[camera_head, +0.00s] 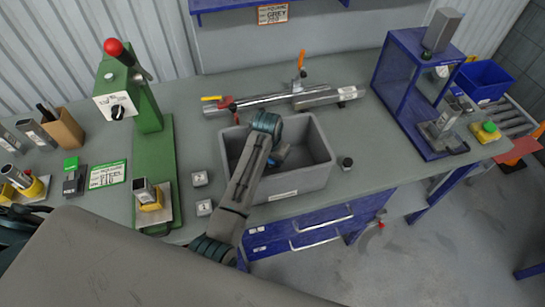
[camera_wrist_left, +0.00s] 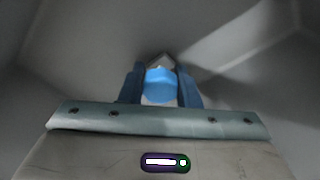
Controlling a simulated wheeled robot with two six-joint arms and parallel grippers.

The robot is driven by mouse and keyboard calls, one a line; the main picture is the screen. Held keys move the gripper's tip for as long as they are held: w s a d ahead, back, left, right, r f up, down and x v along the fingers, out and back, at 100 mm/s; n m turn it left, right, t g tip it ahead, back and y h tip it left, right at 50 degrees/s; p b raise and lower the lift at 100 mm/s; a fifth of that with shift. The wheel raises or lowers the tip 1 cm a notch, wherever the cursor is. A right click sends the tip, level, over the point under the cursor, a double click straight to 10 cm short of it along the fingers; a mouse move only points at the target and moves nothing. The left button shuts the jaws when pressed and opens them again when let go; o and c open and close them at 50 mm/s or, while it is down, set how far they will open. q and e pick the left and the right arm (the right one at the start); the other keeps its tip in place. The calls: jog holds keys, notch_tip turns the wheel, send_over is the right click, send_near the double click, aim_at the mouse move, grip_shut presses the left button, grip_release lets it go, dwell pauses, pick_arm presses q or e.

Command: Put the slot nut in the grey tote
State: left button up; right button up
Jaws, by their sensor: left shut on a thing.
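The grey tote (camera_head: 318,150) stands open on the bench in the middle of the head view. My left arm reaches over its near wall, and my left gripper (camera_head: 281,155) is down inside the tote, largely hidden by the arm. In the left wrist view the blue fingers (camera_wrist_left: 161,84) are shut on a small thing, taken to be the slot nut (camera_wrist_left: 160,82). It shows a bright blue face, with a grey tip beyond. Grey tote walls surround the fingers. I cannot tell whether the nut touches the floor. My right gripper is not in view.
A green press (camera_head: 154,150) stands left of the tote. A clamped metal profile (camera_head: 265,100) lies behind the tote. A small dark cylinder (camera_head: 346,163) stands to its right, before the blue frame (camera_head: 390,80).

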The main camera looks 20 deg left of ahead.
pick_arm(q)
jog(key=shift+f, duration=0.25)
jog(key=shift+s, duration=0.1)
jog(key=o, duration=1)
jog(key=shift+f, duration=0.1)
jog(key=shift+o, duration=0.2)
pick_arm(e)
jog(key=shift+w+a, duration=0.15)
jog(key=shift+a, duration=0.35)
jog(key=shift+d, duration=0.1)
